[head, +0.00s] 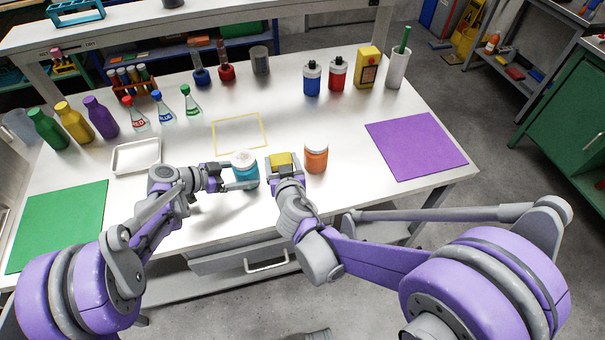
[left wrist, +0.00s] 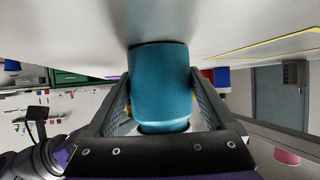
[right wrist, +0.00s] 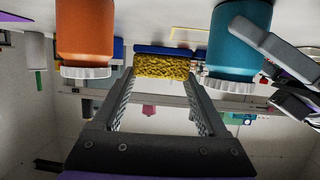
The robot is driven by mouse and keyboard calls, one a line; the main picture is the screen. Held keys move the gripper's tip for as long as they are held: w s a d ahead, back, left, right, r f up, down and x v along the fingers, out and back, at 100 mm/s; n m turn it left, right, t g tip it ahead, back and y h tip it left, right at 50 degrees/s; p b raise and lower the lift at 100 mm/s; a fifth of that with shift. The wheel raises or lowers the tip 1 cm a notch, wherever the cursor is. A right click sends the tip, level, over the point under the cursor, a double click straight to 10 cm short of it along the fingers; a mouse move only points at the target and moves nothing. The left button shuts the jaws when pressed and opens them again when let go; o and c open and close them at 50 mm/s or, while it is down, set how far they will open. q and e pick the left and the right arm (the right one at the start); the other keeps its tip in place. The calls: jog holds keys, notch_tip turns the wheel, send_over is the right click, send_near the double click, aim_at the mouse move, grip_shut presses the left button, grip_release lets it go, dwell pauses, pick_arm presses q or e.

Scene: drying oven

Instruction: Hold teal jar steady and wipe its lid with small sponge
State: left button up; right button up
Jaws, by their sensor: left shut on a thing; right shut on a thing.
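The teal jar (head: 247,173) stands upright near the front middle of the table, with a white lid (head: 243,157) on top. My left gripper (head: 238,183) is shut around the jar's body from the left; the left wrist view shows the teal body (left wrist: 160,85) between both fingers. My right gripper (head: 283,168) is just right of the jar, shut on a small yellow sponge (head: 281,159) with a blue side. In the right wrist view the sponge (right wrist: 165,66) sits between the fingertips, apart from the teal jar (right wrist: 240,40).
An orange jar (head: 316,158) with a white lid stands close to the right of my right gripper. A yellow outlined rectangle (head: 262,133) lies behind the teal jar. A white tray (head: 136,156) is at left, a purple mat (head: 415,145) at right, a green mat (head: 60,222) at front left.

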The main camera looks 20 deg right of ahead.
jog(key=w+a+r, duration=0.2)
jog(key=a+r, duration=0.6)
jog(key=r, duration=0.4)
jog(key=y, duration=0.1)
send_over(238, 164)
jog(key=d, duration=0.3)
jog(key=shift+n, duration=0.4)
jog(key=shift+d+f, duration=0.15)
jog(key=shift+f, duration=3.85)
jog(key=shift+a+r, duration=0.3)
jog(key=shift+a, duration=0.15)
jog(key=shift+c, duration=0.7)
jog(key=shift+a+f, duration=0.2)
jog(key=shift+a, duration=1)
jog(key=shift+s+a+r, duration=0.1)
jog(key=shift+a, duration=0.2)
jog(key=shift+d, duration=2)
notch_tip(238, 164, up, 8)
